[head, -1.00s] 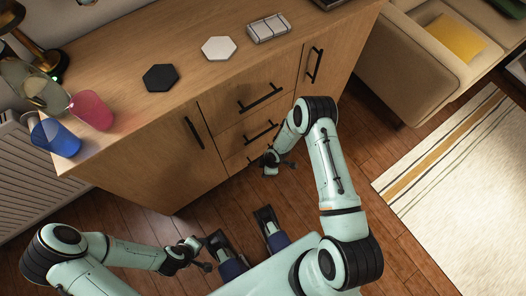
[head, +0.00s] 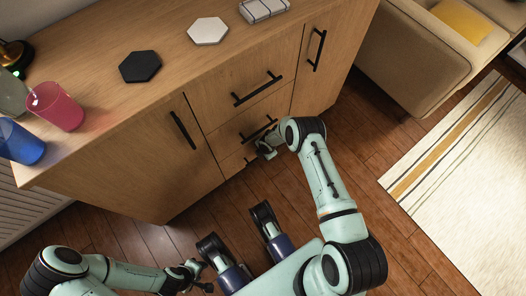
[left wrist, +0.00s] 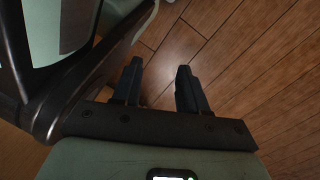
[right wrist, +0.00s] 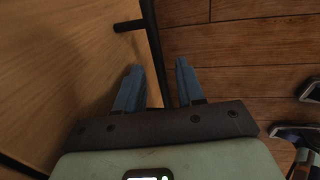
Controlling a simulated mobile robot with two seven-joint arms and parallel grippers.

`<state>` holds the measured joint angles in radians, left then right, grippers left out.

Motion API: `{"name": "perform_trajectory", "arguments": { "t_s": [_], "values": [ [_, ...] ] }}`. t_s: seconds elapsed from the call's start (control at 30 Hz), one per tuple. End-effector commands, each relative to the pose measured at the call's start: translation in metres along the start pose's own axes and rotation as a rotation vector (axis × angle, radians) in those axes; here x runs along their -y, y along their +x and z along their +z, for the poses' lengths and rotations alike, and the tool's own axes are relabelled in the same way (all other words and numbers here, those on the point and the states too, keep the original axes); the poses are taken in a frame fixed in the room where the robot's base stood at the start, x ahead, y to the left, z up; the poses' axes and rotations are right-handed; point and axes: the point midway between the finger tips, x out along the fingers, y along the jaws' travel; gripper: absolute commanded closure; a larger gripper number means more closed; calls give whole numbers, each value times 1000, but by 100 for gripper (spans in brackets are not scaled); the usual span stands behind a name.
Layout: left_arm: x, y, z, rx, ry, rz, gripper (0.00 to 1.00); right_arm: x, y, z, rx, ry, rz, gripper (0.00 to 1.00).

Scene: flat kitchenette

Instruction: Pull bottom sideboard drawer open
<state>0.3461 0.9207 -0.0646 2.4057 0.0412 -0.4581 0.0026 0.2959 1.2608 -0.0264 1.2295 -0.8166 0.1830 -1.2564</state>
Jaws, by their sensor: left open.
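The wooden sideboard (head: 120,170) has a stack of drawers with black bar handles. Its bottom drawer (head: 234,163) looks closed, low in the stack and partly hidden behind my right gripper (head: 265,149). In the right wrist view a black bar handle (right wrist: 155,45) runs down between the two fingertips of my right gripper (right wrist: 159,75). The fingers are apart, with a gap on each side of the bar; I cannot tell how deep it sits between them. My left gripper (head: 203,273) is open and empty above the floor, also in the left wrist view (left wrist: 158,75).
On the sideboard top stand a red cup (head: 56,107), a blue cup (head: 20,142), a black hexagon (head: 140,66) and a white hexagon (head: 208,31). A beige sofa (head: 420,60) stands to the right. Wooden floor (head: 345,130) is clear between sofa and sideboard.

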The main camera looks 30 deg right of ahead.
Motion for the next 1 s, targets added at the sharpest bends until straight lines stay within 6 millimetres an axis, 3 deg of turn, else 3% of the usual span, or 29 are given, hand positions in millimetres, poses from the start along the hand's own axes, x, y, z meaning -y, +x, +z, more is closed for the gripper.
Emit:
{"name": "perform_trajectory", "arguments": {
  "t_s": [0.27, 0.4, 0.77, 0.87, 1.0],
  "values": [
    [2, 1, 2, 6, -2, -3, 57, 0, 2, 0, 0, 1, 0, 62],
    [1, 1, 1, 5, -1, -3, 57, 0, 2, 0, 0, 1, 0, 100],
    [-5, -6, -6, -23, 7, 9, 57, 7, -1, 0, 0, 1, -2, 100],
    [-15, -18, -17, -67, 20, 29, 57, 18, -5, 0, 0, -1, -5, 100],
    [-40, -47, -43, -172, 49, 76, 57, 41, -12, -1, -1, -2, -6, 100]
  ]
}}
